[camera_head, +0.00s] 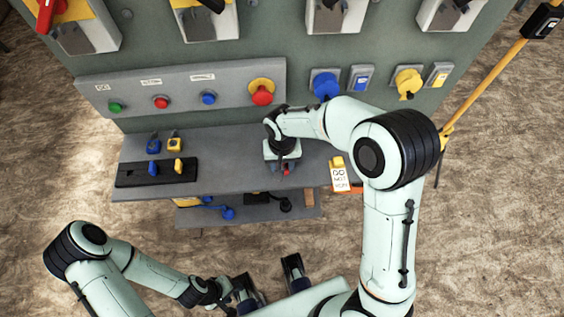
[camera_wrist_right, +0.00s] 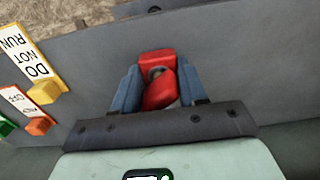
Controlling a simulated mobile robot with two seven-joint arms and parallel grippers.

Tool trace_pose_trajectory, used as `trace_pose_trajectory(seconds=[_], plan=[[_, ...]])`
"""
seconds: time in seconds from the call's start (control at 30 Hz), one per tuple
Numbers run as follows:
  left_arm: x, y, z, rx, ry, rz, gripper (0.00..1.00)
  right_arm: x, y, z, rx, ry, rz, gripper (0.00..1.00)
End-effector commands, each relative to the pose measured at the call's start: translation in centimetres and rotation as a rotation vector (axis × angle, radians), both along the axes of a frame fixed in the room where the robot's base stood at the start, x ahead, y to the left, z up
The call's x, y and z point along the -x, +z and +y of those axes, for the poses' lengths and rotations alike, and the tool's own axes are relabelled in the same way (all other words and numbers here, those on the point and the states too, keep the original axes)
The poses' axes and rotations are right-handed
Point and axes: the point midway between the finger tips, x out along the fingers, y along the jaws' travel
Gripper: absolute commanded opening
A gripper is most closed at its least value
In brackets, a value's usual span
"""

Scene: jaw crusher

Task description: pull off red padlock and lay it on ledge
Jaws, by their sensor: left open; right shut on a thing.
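The red padlock (camera_wrist_right: 158,88) is between the blue-grey fingers of my right gripper (camera_wrist_right: 160,90) in the right wrist view. In the head view a small red part of the padlock (camera_head: 286,170) shows below my right gripper (camera_head: 282,166), and the wrist hides the rest. The gripper is shut on the padlock over the grey ledge (camera_head: 225,150). I cannot tell whether the padlock touches the ledge. My left gripper (camera_head: 268,284) is open and empty at the bottom of the head view, away from the ledge.
A black holder (camera_head: 130,174) with blue and yellow padlocks stands at the ledge's left. A yellow-and-white "DO NOT RUN" tag (camera_head: 339,178) lies at its right. A lower shelf (camera_head: 190,217) holds small items. The panel (camera_head: 130,88) with buttons rises behind. The ledge's middle is clear.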

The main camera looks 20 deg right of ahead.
Motion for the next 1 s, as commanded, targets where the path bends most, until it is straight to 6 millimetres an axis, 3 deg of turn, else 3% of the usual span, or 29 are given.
trace_pose_trajectory(seconds=[0.43,0.47,0.5,0.53,0.87,1.0], plan=[[0.2,-0.7,0.0,0.0,0.0,0.002,0.48,0.0,-1.0,0.0,0.0,0.0,0.0,0.22],[0.2,-0.6,0.0,0.0,0.0,0.002,0.48,0.0,-0.9,0.0,0.0,0.0,0.0,0.52],[0.2,-0.6,0.0,0.0,0.0,0.002,0.48,0.0,-0.9,0.0,0.0,0.0,0.0,0.65],[0.2,-0.6,0.0,0.0,0.0,0.002,0.48,0.0,-0.9,0.0,0.0,0.0,0.0,0.72],[0.1,-0.5,0.0,-0.001,0.0,0.002,0.48,0.0,-0.6,0.0,0.0,0.0,0.0,0.72],[0.1,-0.3,0.0,0.0,0.0,0.001,0.48,-0.1,1.0,0.0,-0.001,0.0,-0.003,0.72]])
